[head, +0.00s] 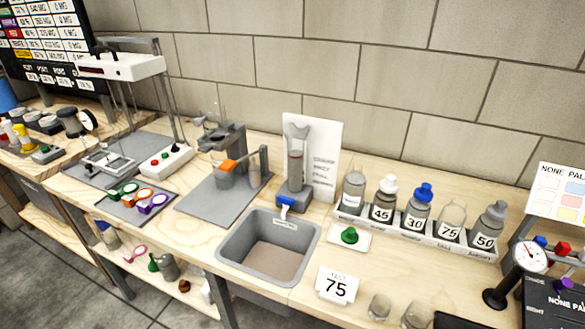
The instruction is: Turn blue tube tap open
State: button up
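A small blue tap (287,201) sits low on the front of a grey upright tube stand (295,170), just behind the rear edge of the grey sink (268,250). The tap is too small for me to tell whether it is open or closed. A tall white card with print (327,150) stands behind the tube. My gripper does not show in the head view.
Right of the tube, a rack (440,240) holds several numbered bottles. A small dish with a green piece (349,236) lies in front of it. A grey device with an orange part (229,165) stands left.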

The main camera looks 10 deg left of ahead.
aim_at(283, 199)
jog(key=j+u, duration=0.15)
jog(key=j, duration=2.15)
